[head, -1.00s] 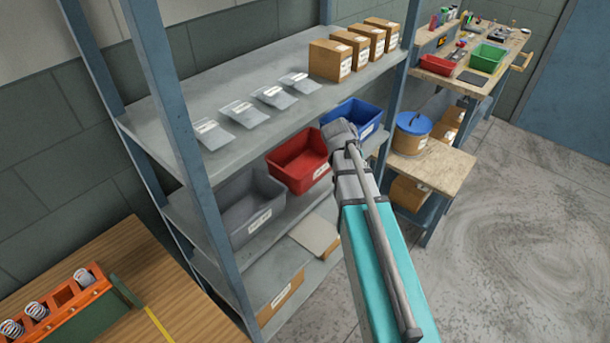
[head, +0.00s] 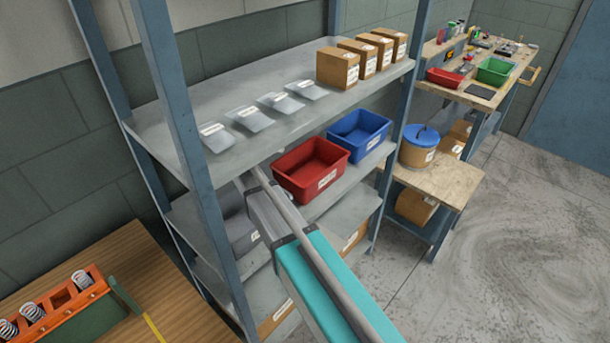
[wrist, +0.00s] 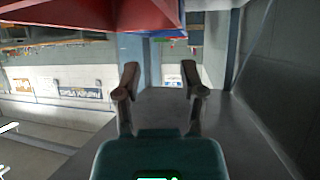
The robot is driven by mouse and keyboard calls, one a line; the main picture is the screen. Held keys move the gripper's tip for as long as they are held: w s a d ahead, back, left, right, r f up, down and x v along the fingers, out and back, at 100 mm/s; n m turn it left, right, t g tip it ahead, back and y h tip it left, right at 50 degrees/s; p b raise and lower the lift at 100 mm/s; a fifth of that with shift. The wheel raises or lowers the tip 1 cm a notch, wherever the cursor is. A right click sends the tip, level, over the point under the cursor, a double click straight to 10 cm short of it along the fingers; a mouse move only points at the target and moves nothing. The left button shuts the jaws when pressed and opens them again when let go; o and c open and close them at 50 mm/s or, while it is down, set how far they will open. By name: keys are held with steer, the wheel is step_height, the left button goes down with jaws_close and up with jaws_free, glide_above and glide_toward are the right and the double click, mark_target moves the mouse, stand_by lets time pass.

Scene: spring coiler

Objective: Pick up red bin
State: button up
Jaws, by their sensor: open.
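The red bin (head: 322,180) sits on the middle shelf, between a grey bin (head: 240,236) on its left and a blue bin (head: 359,133) on its right. In the head view my arm reaches into the shelf just left of the red bin, and my gripper's fingers are hidden there. In the wrist view my gripper (wrist: 160,84) is open, with nothing between its fingers. A large red surface, apparently the red bin (wrist: 95,14), fills the top of that view, beyond the fingertips' upper side. I see no contact with it.
The shelf's upper board (head: 215,95) overhangs the arm and carries boxes and flat packets. A blue post (head: 185,150) stands at the near left. Another, smaller red bin (head: 445,78) is on the far bench. The floor at right is clear.

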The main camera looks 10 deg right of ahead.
steer(key=a, duration=0.2)
steer(key=shift+a+r, duration=0.1)
steer(key=shift+a, duration=0.2)
steer(key=shift+d, duration=0.1)
steer(key=b+x, duration=0.4)
steer(key=x, duration=0.4)
steer(key=shift+w+d, duration=0.25)
